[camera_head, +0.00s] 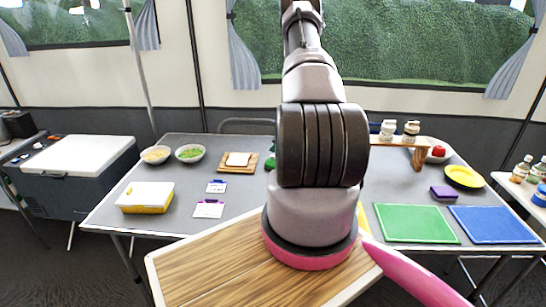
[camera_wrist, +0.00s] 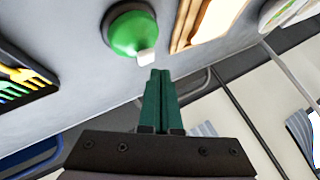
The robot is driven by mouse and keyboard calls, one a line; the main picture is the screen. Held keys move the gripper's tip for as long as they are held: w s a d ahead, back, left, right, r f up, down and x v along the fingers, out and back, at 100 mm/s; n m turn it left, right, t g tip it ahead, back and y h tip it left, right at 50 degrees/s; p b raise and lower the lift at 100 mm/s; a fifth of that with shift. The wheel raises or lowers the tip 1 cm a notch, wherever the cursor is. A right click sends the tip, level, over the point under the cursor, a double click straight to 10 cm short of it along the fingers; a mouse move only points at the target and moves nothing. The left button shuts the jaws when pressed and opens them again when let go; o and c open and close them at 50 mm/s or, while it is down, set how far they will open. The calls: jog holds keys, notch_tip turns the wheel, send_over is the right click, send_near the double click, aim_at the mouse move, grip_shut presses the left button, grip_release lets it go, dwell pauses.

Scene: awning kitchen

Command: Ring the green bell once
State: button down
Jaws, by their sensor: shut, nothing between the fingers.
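The green bell (camera_wrist: 131,36) shows in the wrist view at the top, a rounded green dome with a dark base and a small pale button (camera_wrist: 147,57) on it. My gripper (camera_wrist: 160,75) has its green fingers shut together, with the tips close to the pale button. I cannot tell from this view whether they touch it. In the head view my arm covers the middle of the table, and only a small green bit of the bell (camera_head: 269,163) shows at the arm's left edge.
A wooden board with bread (camera_head: 238,160) lies left of the bell, with two bowls (camera_head: 190,153) beyond. A white and yellow box (camera_head: 146,196) stands at the left. Green (camera_head: 416,223) and blue (camera_head: 494,224) boards lie at the right. A wooden rack (camera_head: 418,158) holds jars.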

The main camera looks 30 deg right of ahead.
dwell(0.6)
jog(key=shift+f, duration=0.4)
jog(key=shift+f, duration=0.5)
dwell(0.6)
dwell(0.3)
jog(key=shift+r, duration=0.9)
jog(key=shift+r, duration=2.55)
